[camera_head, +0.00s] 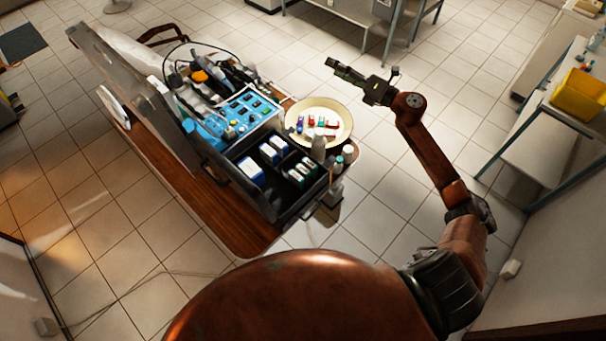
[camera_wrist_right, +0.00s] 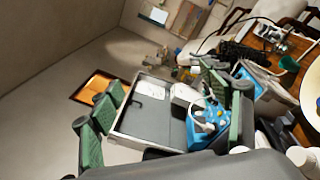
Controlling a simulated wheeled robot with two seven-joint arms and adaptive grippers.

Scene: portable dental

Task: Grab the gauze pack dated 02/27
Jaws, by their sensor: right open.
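Several small packs stand in the black open case in the head view. White packs with blue edges (camera_head: 250,169) are on its left side, and smaller packs with green edges (camera_head: 301,171) are on its right side. The dates are too small to read, so I cannot tell which pack is 02/27. My right gripper (camera_head: 362,71) is open and empty, raised beyond and to the right of the case, well apart from the packs. Its green-padded fingers (camera_wrist_right: 160,88) are spread in the wrist view. My left gripper is not in view.
The black case (camera_head: 238,153) sits on a wooden table (camera_head: 258,236) with a blue dental unit (camera_head: 243,113). A round cream tray (camera_head: 342,111) with small coloured items stands beside it. Bottles (camera_head: 318,147) stand near the case's right edge. A yellow bin (camera_head: 580,94) is far right.

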